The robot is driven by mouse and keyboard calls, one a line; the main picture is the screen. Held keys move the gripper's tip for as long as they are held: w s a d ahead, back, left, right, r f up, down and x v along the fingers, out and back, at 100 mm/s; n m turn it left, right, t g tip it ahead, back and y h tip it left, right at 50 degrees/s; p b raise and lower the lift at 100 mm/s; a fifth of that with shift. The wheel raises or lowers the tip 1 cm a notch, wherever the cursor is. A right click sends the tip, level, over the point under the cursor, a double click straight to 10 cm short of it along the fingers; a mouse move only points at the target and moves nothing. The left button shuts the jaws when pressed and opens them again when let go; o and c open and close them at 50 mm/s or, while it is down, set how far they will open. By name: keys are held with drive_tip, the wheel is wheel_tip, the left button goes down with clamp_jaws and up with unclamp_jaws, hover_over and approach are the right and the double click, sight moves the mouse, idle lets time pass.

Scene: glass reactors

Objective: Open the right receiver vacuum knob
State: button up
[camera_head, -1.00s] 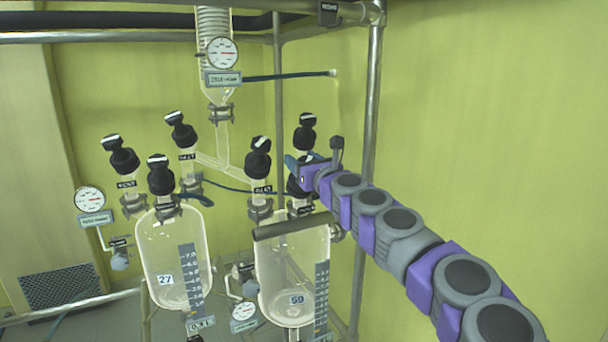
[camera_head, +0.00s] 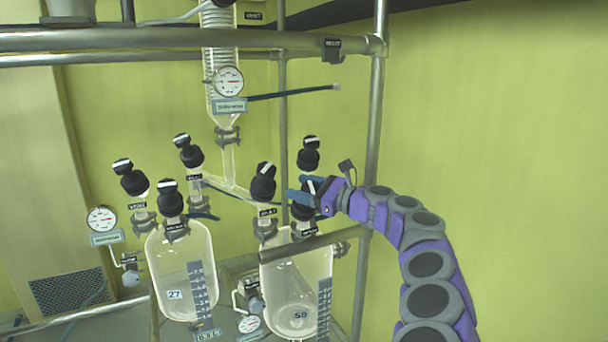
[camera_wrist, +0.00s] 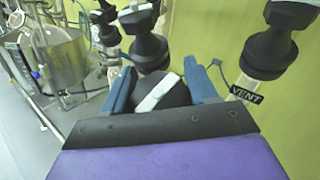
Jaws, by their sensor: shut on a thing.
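The right receiver (camera_head: 290,312) is a clear glass vessel marked 59, with several black knobs on its top. My gripper (camera_head: 303,192) is shut on a black knob (camera_head: 299,212) above this receiver. In the wrist view my gripper (camera_wrist: 162,90) has one blue finger on each side of the held knob (camera_wrist: 170,92), whose white stripe lies at a slant. The label under the held knob is too small to read. Another black knob (camera_head: 263,182) stands left of it and one (camera_head: 308,155) behind it. In the wrist view, a knob (camera_wrist: 268,52) to the right carries a VENT label.
The left receiver (camera_head: 168,300), marked 27, stands to the left with its own black knobs. A metal rail (camera_head: 150,42) crosses above, and an upright post (camera_head: 372,150) stands just behind my arm. A grey bar (camera_head: 310,242) crosses the right receiver's front. Room at right is clear.

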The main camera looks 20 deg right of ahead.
drive_tip(key=shift+s+r+n+g+y+p, duration=0.15)
drive_tip(key=shift+n+g+y+p, duration=0.65)
drive_tip(key=shift+p, duration=1.85)
drive_tip(key=shift+w+r+n+g+y+p, duration=0.1)
drive_tip(key=shift+n+g+y+p, duration=0.3)
drive_tip(key=shift+n+g+p, duration=1.5)
drive_tip(key=p, duration=0.5)
drive_tip(key=shift+s+a+y, duration=0.15)
drive_tip(key=shift+s+y, duration=0.05)
drive_tip(key=shift+y, duration=0.2)
drive_tip(key=shift+n+g+p, duration=0.3)
drive_tip(key=shift+n+p, duration=0.05)
drive_tip(key=shift+n, duration=0.05)
drive_tip(key=shift+a+f+n+g+p, duration=0.15)
drive_tip(key=shift+f+n+g+p, duration=0.2)
drive_tip(key=shift+p, duration=0.35)
drive_tip(key=o, duration=0.6)
drive_tip(key=shift+r, duration=0.1)
drive_tip(key=o, duration=0.4)
drive_tip(key=shift+c, duration=0.2)
